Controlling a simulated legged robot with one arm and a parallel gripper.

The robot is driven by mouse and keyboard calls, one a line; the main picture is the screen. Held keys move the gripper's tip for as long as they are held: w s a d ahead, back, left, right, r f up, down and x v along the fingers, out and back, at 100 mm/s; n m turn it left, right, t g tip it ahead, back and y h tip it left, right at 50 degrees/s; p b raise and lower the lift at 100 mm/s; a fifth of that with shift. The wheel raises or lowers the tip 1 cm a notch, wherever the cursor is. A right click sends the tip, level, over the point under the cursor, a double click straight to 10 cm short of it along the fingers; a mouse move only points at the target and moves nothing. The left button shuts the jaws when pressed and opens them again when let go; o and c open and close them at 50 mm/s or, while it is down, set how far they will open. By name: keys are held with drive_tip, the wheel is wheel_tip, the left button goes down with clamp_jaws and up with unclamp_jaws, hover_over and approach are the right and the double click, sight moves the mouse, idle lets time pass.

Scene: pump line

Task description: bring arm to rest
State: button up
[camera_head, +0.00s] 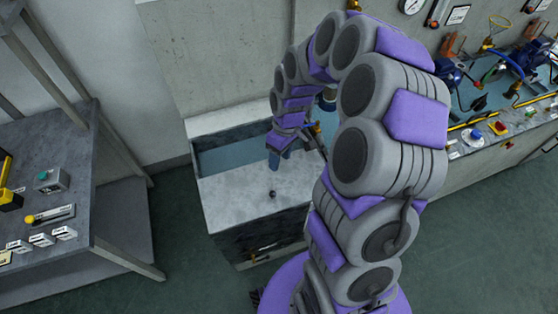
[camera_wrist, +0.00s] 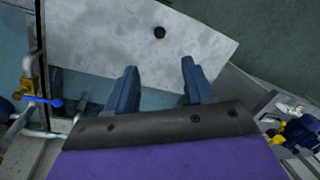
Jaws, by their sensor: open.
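My arm is grey and purple. It arches up and over, and its end hangs down above a tank in the head view. My gripper (camera_head: 279,160) has blue fingers and points down near the back edge of the tank's pale lid (camera_head: 240,200). In the wrist view the two fingers of my gripper (camera_wrist: 159,72) stand apart with nothing between them. The lid (camera_wrist: 100,40) lies beyond the fingertips, with a round black knob (camera_wrist: 159,32) on it. The knob also shows in the head view (camera_head: 272,194), in front of the gripper and apart from it.
Bluish water (camera_head: 228,157) shows in the tank behind the lid. A blue-handled valve (camera_wrist: 45,101) and pipes are at the wrist view's left. A grey table (camera_head: 60,150) with switch boxes stands left. A bench with blue pumps (camera_head: 448,75) is right. Green floor (camera_head: 185,260) is clear between.

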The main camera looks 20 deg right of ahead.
idle(0.5)
drive_tip(key=s+a+r+m, duration=0.1)
drive_tip(key=s+r+m, duration=0.1)
drive_tip(key=s+r, duration=0.3)
drive_tip(key=s+a+r+m+h, duration=0.1)
drive_tip(key=s+r, duration=0.4)
drive_tip(key=s, duration=0.8)
drive_tip(key=s+a+r+m, duration=0.1)
drive_tip(key=s+r+m, duration=0.2)
drive_tip(key=s, duration=0.6)
wheel_tip(320, 180, up, 3)
drive_tip(key=shift+a+f+m+g+h, duration=0.1)
drive_tip(key=shift+a+m+g+h, duration=0.2)
drive_tip(key=shift+m+h, duration=0.1)
